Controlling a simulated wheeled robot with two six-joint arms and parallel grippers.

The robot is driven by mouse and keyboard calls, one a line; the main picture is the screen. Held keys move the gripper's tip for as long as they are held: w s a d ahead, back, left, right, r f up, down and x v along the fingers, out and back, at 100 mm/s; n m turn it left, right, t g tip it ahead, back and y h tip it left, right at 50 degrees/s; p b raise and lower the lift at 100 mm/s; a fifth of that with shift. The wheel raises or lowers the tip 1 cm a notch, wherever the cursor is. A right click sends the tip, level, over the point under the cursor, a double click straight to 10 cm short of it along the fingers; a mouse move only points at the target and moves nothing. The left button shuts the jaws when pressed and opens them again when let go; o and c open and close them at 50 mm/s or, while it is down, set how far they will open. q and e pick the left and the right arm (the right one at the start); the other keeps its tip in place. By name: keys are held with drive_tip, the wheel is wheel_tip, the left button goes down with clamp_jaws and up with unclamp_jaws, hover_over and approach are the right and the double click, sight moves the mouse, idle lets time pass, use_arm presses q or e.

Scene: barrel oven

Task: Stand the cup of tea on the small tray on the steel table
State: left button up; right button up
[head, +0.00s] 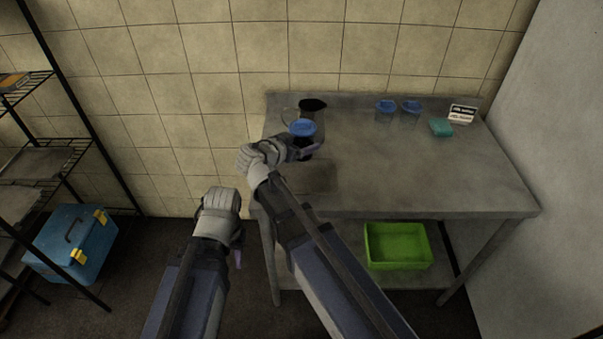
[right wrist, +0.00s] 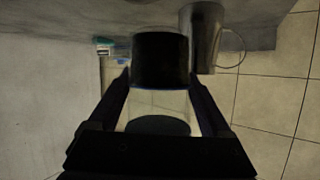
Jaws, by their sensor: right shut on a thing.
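The cup of tea, with a blue lid (head: 303,128) and dark tea low in its clear wall, is between the fingers of my right gripper (head: 305,149), above the left part of the steel table (head: 420,170). In the right wrist view the cup (right wrist: 158,103) sits between both fingers, with its dark tea end toward the table. My left gripper (head: 238,257) hangs in front of the table's left edge; its fingers are mostly hidden. A darker patch lies on the table below the cup; I cannot tell whether it is the small tray or a shadow.
A jug (head: 312,104) with a handle stands just behind the cup. Two blue-lidded cups (head: 386,109) (head: 411,109), a teal block (head: 441,127) and a small sign (head: 463,114) stand at the back right. A green bin (head: 398,247) is below. The table's middle is clear.

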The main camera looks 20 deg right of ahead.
drive_tip(key=shift+f+b, duration=4.4)
drive_tip(key=shift+f, duration=0.3)
drive_tip(key=shift+f, duration=0.1)
drive_tip(key=shift+f, duration=0.15)
drive_tip(key=o, duration=1.3)
drive_tip(key=shift+o, duration=0.2)
drive_tip(key=shift+r, duration=0.2)
